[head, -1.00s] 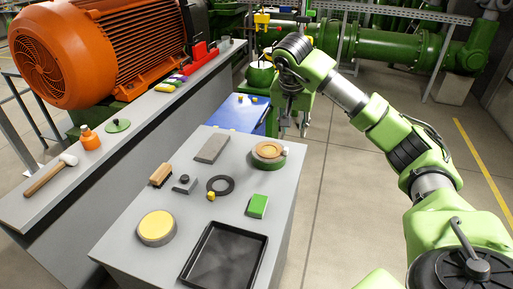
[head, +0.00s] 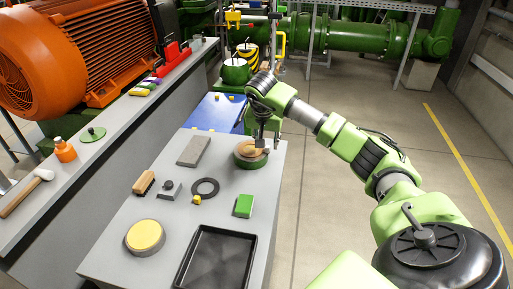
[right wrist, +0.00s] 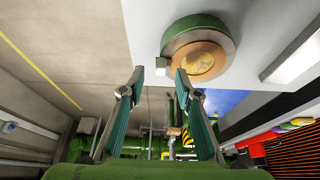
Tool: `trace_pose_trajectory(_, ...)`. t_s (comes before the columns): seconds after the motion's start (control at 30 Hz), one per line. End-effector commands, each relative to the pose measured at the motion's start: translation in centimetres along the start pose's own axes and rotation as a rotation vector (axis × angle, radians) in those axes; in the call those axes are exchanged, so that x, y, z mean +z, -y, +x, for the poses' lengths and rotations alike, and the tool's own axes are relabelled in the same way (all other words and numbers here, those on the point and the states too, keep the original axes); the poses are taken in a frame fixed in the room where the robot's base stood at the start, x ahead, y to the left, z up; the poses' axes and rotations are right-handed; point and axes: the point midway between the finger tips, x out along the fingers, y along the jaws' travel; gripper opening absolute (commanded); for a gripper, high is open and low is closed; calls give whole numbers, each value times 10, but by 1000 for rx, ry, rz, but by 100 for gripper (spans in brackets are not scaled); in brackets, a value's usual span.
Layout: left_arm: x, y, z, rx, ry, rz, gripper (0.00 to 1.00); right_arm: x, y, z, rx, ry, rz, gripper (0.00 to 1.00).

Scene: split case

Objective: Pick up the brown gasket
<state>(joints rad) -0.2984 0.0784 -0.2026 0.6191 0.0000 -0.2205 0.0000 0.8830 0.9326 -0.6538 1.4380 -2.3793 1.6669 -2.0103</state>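A flat round brown piece, which looks like the brown gasket (head: 245,150), lies on top of a round green part (head: 246,163) at the far right of the grey table. In the right wrist view the brown gasket (right wrist: 200,60) shows a lighter middle and sits on the green part (right wrist: 192,22). My right gripper (head: 260,145) is above and beside its right side and covers some of it. In the right wrist view the fingers of my right gripper (right wrist: 159,76) are spread and empty, apart from the gasket. My left gripper is in neither view.
A small pale block (right wrist: 164,68) stands next to the green part. The grey table (head: 127,207) also holds a black ring (head: 216,187), a green block (head: 244,206), a grey slab (head: 194,151), a brush (head: 144,183), a yellow-topped disc (head: 145,236) and a black tray (head: 216,260).

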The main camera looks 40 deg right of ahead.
Motion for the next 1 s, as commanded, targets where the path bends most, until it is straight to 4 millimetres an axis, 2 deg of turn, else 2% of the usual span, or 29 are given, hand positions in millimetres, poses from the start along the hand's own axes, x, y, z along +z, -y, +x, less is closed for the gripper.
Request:
trace_pose_trajectory(0.03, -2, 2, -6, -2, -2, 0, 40, 0, 1, 6, 2, 4, -1, 31)
trace_pose_trajectory(0.2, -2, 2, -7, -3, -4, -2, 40, 0, 1, 24, 0, 1, -1, 31)
trace_pose_trajectory(0.43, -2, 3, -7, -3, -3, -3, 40, -1, 1, 26, -1, -1, -1, 31)
trace_pose_trajectory(0.47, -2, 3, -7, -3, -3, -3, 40, -1, 1, 26, -1, -1, -1, 28)
trace_pose_trajectory(0.57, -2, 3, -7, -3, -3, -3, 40, -1, 1, 26, -1, -1, -1, 2)
trace_pose_trajectory(0.6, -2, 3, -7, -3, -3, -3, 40, -1, 1, 26, -1, -1, -1, 0)
trace_pose_trajectory(1.0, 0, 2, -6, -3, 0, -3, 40, -2, 1, 24, -1, -2, 0, 0)
